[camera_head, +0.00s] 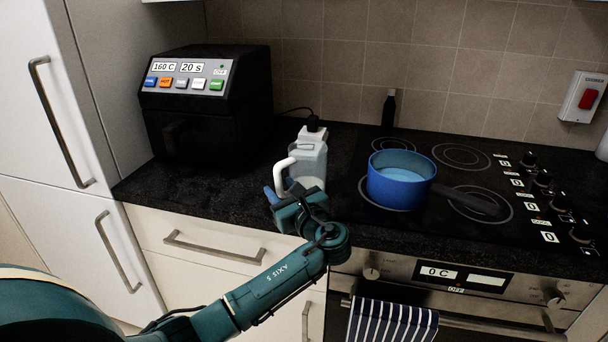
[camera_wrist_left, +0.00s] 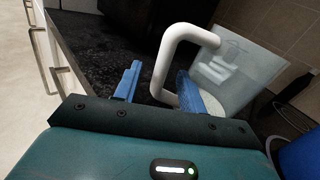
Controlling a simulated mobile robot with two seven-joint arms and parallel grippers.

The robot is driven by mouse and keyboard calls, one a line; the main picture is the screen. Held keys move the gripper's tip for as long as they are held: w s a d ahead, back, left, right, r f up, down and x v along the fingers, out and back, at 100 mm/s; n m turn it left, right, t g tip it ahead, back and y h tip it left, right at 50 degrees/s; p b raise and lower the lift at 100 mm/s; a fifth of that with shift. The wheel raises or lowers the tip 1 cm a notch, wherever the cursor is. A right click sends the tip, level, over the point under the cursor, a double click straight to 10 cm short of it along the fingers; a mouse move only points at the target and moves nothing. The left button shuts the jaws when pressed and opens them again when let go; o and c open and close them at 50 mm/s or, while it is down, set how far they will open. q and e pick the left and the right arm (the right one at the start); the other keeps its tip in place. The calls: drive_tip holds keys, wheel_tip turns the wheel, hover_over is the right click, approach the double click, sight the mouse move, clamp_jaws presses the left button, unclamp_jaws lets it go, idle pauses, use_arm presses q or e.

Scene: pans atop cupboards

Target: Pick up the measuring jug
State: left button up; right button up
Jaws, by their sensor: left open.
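The measuring jug (camera_head: 311,160) is clear with a white handle (camera_head: 280,176) and stands upright on the black worktop, left of the hob. Something pale shows in its bottom. In the left wrist view the jug (camera_wrist_left: 232,75) is at the upper right, with its white handle (camera_wrist_left: 163,62) towards the fingers. My left gripper (camera_head: 275,194) is at the front of the jug, by the handle. Its blue fingers (camera_wrist_left: 157,85) are open, with the handle's lower part beside the right finger. I cannot tell whether they touch. My right gripper is not in view.
A blue pan (camera_head: 398,190) with bluish contents sits on the hob, right of the jug. A black air fryer (camera_head: 208,125) stands at the back left. A dark bottle (camera_head: 388,110) stands behind the pan. The worktop (camera_head: 190,185) front left is clear.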

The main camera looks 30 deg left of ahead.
use_arm(q)
drive_tip(key=x, duration=0.3)
drive_tip(key=shift+w+a+r, duration=0.1)
drive_tip(key=shift+a, duration=0.1)
clamp_jaws()
idle(0.3)
